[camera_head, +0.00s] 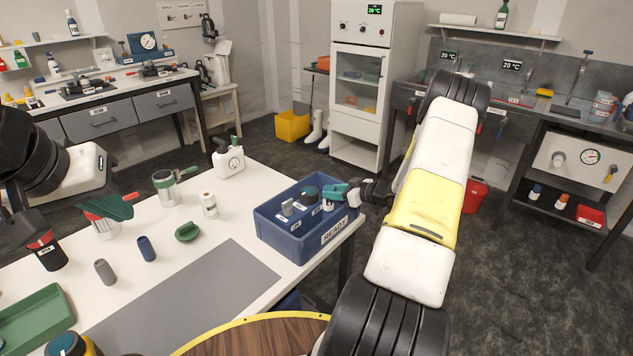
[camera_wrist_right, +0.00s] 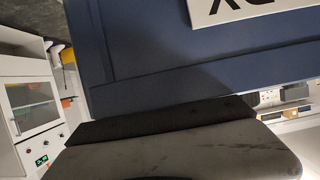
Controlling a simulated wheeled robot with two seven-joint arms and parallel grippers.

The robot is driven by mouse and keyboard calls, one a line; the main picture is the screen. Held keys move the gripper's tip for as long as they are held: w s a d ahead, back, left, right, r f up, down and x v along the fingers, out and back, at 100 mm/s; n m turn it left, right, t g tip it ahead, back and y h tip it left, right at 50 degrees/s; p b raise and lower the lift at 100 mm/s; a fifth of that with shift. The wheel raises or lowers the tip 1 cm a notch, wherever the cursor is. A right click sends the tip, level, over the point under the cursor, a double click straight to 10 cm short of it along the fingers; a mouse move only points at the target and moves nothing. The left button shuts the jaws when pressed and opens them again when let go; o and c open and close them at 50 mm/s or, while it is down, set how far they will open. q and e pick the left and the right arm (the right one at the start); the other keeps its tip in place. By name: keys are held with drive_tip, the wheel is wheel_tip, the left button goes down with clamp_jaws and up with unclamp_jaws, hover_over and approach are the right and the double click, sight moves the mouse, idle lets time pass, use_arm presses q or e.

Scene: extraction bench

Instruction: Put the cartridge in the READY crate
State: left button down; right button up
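The READY crate (camera_head: 334,236) is a blue open box with a white label, near the right end of the white table. My right gripper (camera_head: 338,192) is at the crate's right side, with teal parts reaching over its rim. A small white piece lies under the teal parts; I cannot tell whether it is held. A dark cylinder (camera_head: 310,193) and a grey piece (camera_head: 287,207) stand in the crate. I cannot tell which thing is the cartridge. The right wrist view shows the crate wall (camera_wrist_right: 190,55) close up. My left arm is at the left edge; its fingertips are not clear.
The grey mat (camera_head: 185,305) is clear.

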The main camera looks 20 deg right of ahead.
idle(0.3)
drive_tip(key=shift+s+d+r, duration=0.1)
drive_tip(key=shift+r, duration=0.15)
drive_tip(key=v, duration=1.1)
drive_tip(key=w+r+h, duration=0.3)
drive_tip(key=w+r, duration=0.1)
drive_tip(key=r, duration=0.5)
drive_tip(key=s+a+r+m+h, duration=0.1)
drive_tip(key=a+r+m+h, duration=0.15)
drive_tip(key=r, duration=0.45)
drive_tip(key=s+a+r+m+h, duration=0.1)
drive_tip(key=s+a+r+h, duration=0.15)
drive_tip(key=r, duration=0.45)
drive_tip(key=s+a+r+g+y, duration=0.1)
drive_tip(key=s+a, duration=0.6)
drive_tip(key=s, duration=0.1)
drive_tip(key=s+a+r+m+g+y, duration=0.1)
drive_tip(key=s+a+g, duration=0.1)
drive_tip(key=s+a, duration=0.4)
drive_tip(key=s+a+r+m+g+y, duration=0.1)
drive_tip(key=s+a+g, duration=0.1)
drive_tip(key=s+a, duration=0.5)
drive_tip(key=shift+s+a+r+y, duration=0.15)
drive_tip(key=shift+s, duration=1.2)
drive_tip(key=shift+s+a+r+y, duration=0.15)
drive_tip(key=shift+s, duration=1.15)
